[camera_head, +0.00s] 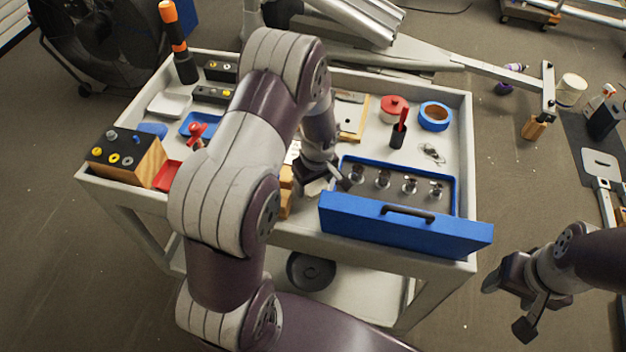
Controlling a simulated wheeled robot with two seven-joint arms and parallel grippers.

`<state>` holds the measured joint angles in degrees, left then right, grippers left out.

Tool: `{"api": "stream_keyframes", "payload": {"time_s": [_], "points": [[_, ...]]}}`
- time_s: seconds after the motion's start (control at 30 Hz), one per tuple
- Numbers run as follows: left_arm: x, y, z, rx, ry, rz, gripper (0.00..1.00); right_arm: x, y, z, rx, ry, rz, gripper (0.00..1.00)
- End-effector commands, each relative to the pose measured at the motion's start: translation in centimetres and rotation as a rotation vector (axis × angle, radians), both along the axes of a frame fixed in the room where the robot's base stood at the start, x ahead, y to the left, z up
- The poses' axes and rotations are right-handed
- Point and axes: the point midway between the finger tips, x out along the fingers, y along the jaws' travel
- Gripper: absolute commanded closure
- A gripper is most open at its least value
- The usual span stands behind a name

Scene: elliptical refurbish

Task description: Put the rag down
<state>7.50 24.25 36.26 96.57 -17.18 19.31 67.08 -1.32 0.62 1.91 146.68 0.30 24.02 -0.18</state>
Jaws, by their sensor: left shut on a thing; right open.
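My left gripper (332,180) is low over the front middle of the grey cart, just left of the blue case. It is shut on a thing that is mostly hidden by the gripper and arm. A small pale piece at the fingers may be the rag, but I cannot make out its shape or whether it touches the cart top. My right gripper (507,305) is open and empty at the lower right, off the cart and above the floor.
An orange-brown piece (286,198) is left of my gripper. A fan (105,45) stands behind left.

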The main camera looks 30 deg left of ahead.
Motion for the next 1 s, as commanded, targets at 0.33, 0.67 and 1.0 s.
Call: {"api": "stream_keyframes", "payload": {"time_s": [0.33, 0.67, 1.0], "points": [[0.0, 0.0, -0.6, 0.000, 0.000, 0.000, 0.20, 0.0, 0.0, -0.6, 0.000, 0.000, 0.000, 0.35], [0.1, -0.1, 1.6, 0.002, -0.003, -0.001, 0.20, 0.0, 0.0, 0.3, 0.000, -0.001, 0.000, 0.35], [-0.6, -1.1, 10.2, 0.000, -0.003, -0.001, 0.20, 0.0, 0.0, -0.1, 0.000, 0.000, 0.000, 0.35]]}}
